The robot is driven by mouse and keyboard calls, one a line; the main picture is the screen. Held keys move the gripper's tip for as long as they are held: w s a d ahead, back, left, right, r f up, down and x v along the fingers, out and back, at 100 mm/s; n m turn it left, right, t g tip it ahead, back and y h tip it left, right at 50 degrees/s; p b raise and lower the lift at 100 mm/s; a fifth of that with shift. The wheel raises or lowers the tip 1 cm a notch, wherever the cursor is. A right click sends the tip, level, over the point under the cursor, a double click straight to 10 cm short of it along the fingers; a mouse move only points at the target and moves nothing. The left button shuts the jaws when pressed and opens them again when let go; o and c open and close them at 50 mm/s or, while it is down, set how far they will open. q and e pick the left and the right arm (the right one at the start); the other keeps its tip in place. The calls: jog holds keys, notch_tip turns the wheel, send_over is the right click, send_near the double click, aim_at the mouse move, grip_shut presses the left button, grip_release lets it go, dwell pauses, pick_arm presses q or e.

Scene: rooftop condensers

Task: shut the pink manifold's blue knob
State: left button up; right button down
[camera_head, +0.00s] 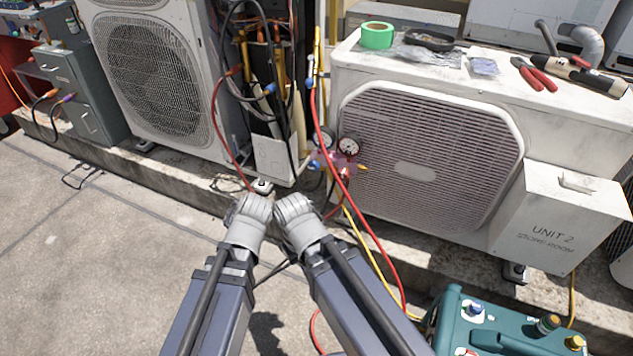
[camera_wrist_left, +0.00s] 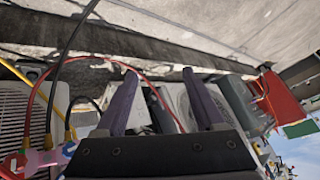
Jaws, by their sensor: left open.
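The pink manifold (camera_head: 334,160) hangs in front of the right condenser, with two round gauges above it. Its small blue knob (camera_head: 313,165) is on its left side, and a red knob is on the other side. In the left wrist view, which looks upside down, the pink manifold (camera_wrist_left: 38,160) and blue knob (camera_wrist_left: 69,148) are at the lower left, outside the jaws. My left gripper (camera_head: 252,208) is left of the manifold and apart from it; its two fingers (camera_wrist_left: 158,90) are spread and empty. My right gripper (camera_head: 296,207) is closer, below left of the manifold; its fingers are hidden.
Red and yellow hoses (camera_head: 372,235) run down past the manifold. The right condenser (camera_head: 345,75) carries tape, pliers and other tools on top. A teal machine (camera_head: 450,320) stands at the lower right. The concrete floor (camera_head: 90,260) at left is mostly clear.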

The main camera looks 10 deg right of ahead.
pick_arm(q)
jog(key=w+r+n+t+b, duration=0.1)
jog(key=w+t+b, duration=0.35)
jog(key=w, duration=0.35)
jog(key=m+t+h+b, duration=0.4)
jog(key=m+h+b, duration=0.3)
jog(key=h+b, duration=0.45)
send_near(313, 167)
jog(key=w+h+p, duration=0.2)
jog(key=shift+f+x, duration=0.2)
jog(key=shift+x, duration=1.75)
jog(key=shift+f+x, duration=0.25)
jog(key=shift+x, duration=1.7)
pick_arm(e)
notch_tip(313, 167, down, 17)
jog(key=shift+r, duration=0.15)
pick_arm(q)
jog(key=shift+s, duration=0.1)
grip_shut()
